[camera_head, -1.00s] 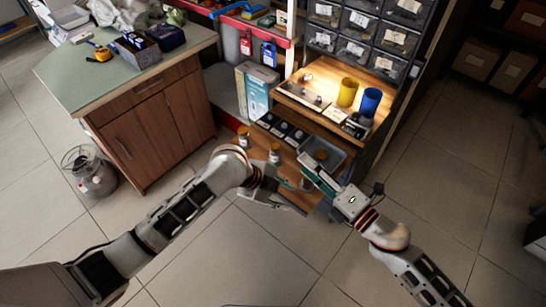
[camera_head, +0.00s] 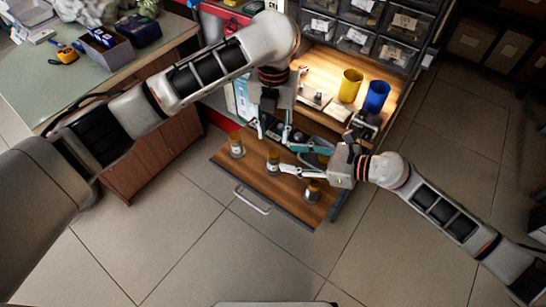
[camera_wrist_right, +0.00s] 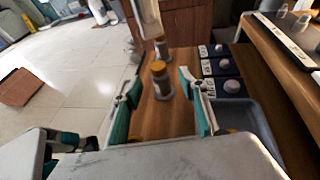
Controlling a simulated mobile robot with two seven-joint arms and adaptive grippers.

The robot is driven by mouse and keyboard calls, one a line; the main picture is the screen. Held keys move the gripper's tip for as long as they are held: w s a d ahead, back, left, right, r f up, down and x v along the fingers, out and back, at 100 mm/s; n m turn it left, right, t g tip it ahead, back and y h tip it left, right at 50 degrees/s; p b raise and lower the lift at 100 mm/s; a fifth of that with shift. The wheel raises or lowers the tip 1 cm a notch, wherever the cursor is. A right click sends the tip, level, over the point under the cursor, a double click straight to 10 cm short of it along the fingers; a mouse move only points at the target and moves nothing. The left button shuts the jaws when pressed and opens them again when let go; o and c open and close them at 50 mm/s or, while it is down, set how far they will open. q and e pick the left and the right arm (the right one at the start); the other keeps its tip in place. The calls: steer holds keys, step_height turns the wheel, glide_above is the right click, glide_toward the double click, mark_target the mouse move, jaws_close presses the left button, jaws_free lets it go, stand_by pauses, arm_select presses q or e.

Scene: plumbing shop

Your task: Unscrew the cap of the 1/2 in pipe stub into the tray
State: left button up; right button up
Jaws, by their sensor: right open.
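Three upright pipe stubs with yellow-brown caps stand on the wooden drawer (camera_head: 220,160): a left one (camera_head: 237,146), a middle one (camera_head: 272,161) and a near right one (camera_head: 312,191). I cannot read which is 1/2 in. My right gripper (camera_head: 282,158) is open beside the middle stub. In the right wrist view, a capped stub (camera_wrist_right: 160,82) shows between and beyond its fingers, with another (camera_wrist_right: 162,50) behind. My left gripper (camera_head: 273,134) points down above the drawer's back, fingers apart and empty. The grey tray (camera_wrist_right: 262,122) is right of the right gripper, mostly hidden in the head view.
Dark label blocks with pale round parts (camera_wrist_right: 228,86) line the drawer beside the stubs. A shelf above holds a yellow cup (camera_head: 350,86) and a blue cup (camera_head: 376,97). The drawer's handle (camera_head: 251,200) juts out in front. Floor in front is clear.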

mark_target(278, 156)
steer(key=x, duration=0.6)
steer(key=shift+a+f, duration=0.1)
steer(key=shift+a, duration=0.3)
